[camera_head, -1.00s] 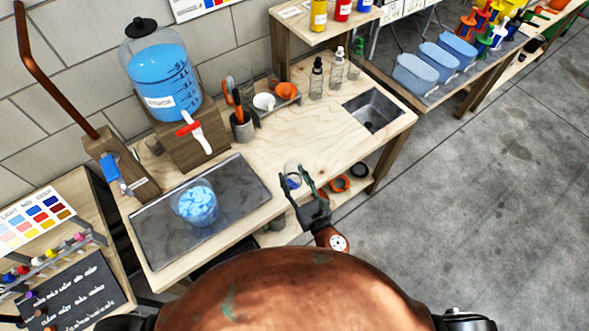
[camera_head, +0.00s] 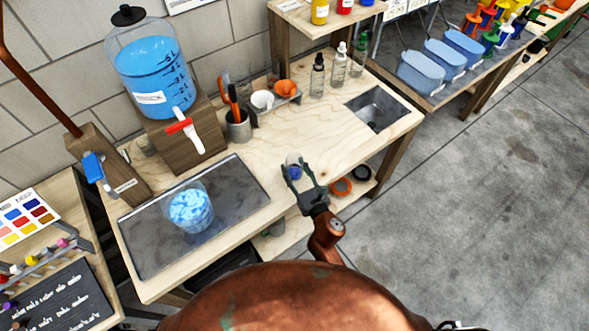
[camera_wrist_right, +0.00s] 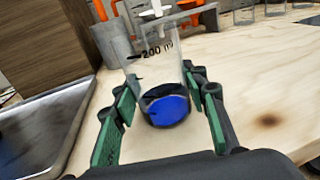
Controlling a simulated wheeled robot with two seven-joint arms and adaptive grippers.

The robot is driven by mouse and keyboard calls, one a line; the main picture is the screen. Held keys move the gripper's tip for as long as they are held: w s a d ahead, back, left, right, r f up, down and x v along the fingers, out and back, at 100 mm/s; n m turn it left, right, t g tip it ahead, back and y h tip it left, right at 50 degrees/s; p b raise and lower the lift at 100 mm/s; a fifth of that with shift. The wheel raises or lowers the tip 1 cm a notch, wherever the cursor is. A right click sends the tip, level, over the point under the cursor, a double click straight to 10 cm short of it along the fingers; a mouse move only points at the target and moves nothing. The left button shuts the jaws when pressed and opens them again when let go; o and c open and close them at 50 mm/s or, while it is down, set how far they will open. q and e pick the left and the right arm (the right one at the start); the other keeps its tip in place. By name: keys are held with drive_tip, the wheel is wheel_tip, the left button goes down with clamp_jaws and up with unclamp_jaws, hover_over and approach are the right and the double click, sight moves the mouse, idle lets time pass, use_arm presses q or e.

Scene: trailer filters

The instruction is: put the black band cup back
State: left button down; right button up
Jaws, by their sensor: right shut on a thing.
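A clear cup marked 200 ml (camera_wrist_right: 153,70) with blue at its bottom and a dark band just above the blue stands between the green fingers of my right gripper (camera_wrist_right: 160,120). In the head view, the cup (camera_head: 293,165) and my right gripper (camera_head: 299,178) are at the front edge of the workbench. The gripper is shut on the cup, which looks upright. A grey rack (camera_head: 268,117) at the back of the bench has a white cup (camera_head: 262,100) and an orange cup (camera_head: 286,88). My left gripper is not in view.
A large blue dispenser (camera_head: 152,72) with a red-handled tap (camera_head: 181,126) stands back left. A clear tub of blue pieces (camera_head: 191,208) sits on a dark tray (camera_head: 143,246). The bench middle is bare.

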drive_tip(key=shift+f, duration=0.25)
drive_tip(key=o, duration=1.3)
drive_tip(key=shift+r, duration=0.1)
drive_tip(key=shift+s+d+r, duration=0.15)
drive_tip(key=shift+s+r, duration=0.05)
drive_tip(key=v, duration=1.1)
drive_tip(key=shift+s, duration=0.35)
drive_tip(key=shift+d, duration=0.15)
